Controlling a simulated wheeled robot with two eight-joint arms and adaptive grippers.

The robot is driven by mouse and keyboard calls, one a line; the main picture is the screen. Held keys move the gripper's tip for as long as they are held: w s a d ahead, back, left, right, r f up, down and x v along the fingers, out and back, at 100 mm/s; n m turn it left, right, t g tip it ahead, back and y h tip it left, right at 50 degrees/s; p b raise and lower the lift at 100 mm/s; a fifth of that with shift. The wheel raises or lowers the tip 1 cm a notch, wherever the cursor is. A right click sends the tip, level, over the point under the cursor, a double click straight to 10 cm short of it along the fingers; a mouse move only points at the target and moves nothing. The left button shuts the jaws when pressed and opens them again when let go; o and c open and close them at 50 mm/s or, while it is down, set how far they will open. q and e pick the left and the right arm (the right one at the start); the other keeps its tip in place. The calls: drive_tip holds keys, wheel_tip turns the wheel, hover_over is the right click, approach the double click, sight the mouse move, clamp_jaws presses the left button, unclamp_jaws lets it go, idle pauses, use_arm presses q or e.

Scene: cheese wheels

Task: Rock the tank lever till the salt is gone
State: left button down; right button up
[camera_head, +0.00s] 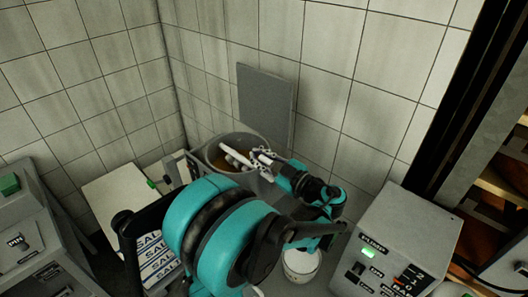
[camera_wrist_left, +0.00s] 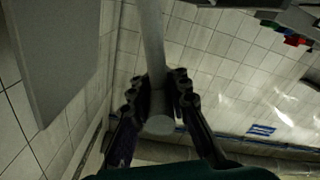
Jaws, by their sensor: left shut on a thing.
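The tank (camera_head: 211,148) is a round grey vessel against the tiled wall, with brown liquid and white pieces in its opening. My left gripper (camera_head: 267,157) is at the tank's right rim. In the left wrist view my left gripper (camera_wrist_left: 158,100) is shut on the grey lever (camera_wrist_left: 152,45), a round bar, with one finger on each side. The bar's round end sticks out between the fingers. In the head view the lever is mostly hidden by the gripper and arm. I cannot make out salt in the tank. My right gripper is in neither view.
A grey panel (camera_head: 266,100) leans on the wall behind the tank. A control box (camera_head: 388,245) with a green light stands at right, beside a white bucket (camera_head: 301,262). Bags marked SAL (camera_head: 158,262) lie at lower left. Another box (camera_head: 30,215) is at far left.

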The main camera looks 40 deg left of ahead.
use_arm(q)
drive_tip(key=shift+s+f, duration=0.25)
drive_tip(key=shift+s, duration=0.25)
drive_tip(key=c, duration=1.4)
unclamp_jaws()
drive_tip(key=shift+s, duration=0.1)
drive_tip(key=d, duration=0.8)
drive_tip(key=s+d, duration=0.1)
drive_tip(key=d, duration=0.3)
drive_tip(key=shift+a, duration=0.1)
